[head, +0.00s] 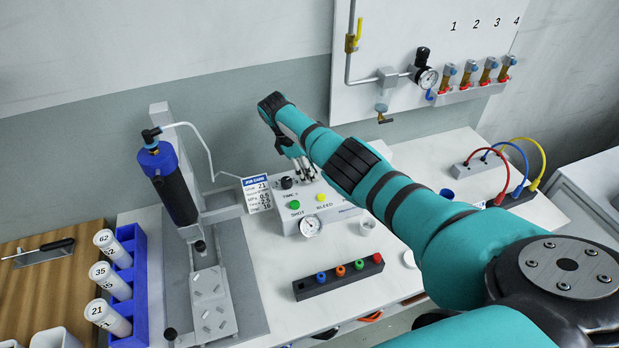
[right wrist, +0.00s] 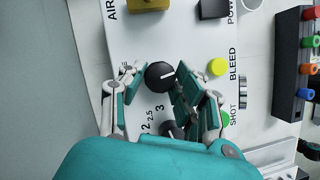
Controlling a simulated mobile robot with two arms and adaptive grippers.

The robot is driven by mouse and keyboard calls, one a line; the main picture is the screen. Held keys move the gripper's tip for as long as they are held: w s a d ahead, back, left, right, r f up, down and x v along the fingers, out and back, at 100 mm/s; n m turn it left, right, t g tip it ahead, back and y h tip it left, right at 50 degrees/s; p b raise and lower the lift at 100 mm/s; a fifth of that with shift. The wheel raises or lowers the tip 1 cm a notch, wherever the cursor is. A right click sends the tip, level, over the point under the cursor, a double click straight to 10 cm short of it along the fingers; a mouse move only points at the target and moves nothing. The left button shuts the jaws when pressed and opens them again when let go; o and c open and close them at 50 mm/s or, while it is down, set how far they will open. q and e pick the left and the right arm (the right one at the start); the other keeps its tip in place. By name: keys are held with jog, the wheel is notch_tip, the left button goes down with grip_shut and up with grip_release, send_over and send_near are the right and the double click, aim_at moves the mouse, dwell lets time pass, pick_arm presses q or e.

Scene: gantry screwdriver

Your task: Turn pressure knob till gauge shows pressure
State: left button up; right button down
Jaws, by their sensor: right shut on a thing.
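The white control box (head: 338,222) stands on the bench, with a small round gauge (head: 311,227) on its front; its needle is too small to read. My right gripper (head: 303,172) reaches over the box's top from behind. In the right wrist view, its fingers stand on both sides of a black knob (right wrist: 160,75) with a white pointer line, shut on it. Numbers 2, 2.5 and 3 are printed beside a second black knob (right wrist: 168,129), partly hidden by my gripper. That second knob also shows in the head view (head: 286,183). My left gripper is out of view.
A green button (head: 295,205) and a yellow button (head: 320,197) sit on the box. A job card (head: 257,194) stands left of it, by the dispenser stand. A dark rack (head: 338,277) with coloured tips lies in front. Cables and a wall air panel are at right.

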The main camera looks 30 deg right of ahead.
jog(key=m+b, duration=0.1)
jog(key=b, duration=0.1)
jog(key=m+b, duration=0.1)
jog(key=b, duration=0.1)
jog(key=shift+f+m+g+y, duration=0.2)
jog(key=shift+m+g+y, duration=0.1)
jog(key=shift+m+y, duration=0.1)
jog(key=shift+d+r+m+b, duration=0.1)
jog(key=shift+r+m+b, duration=0.1)
jog(key=shift+m+b, duration=0.5)
jog(key=c, duration=1)
grip_release()
jog(key=shift+o, duration=0.2)
jog(key=shift+g, duration=0.3)
jog(key=shift+r, duration=0.1)
notch_tip(320, 180, up, 9)
jog(key=shift+w, duration=0.15)
jog(key=shift+r, duration=0.45)
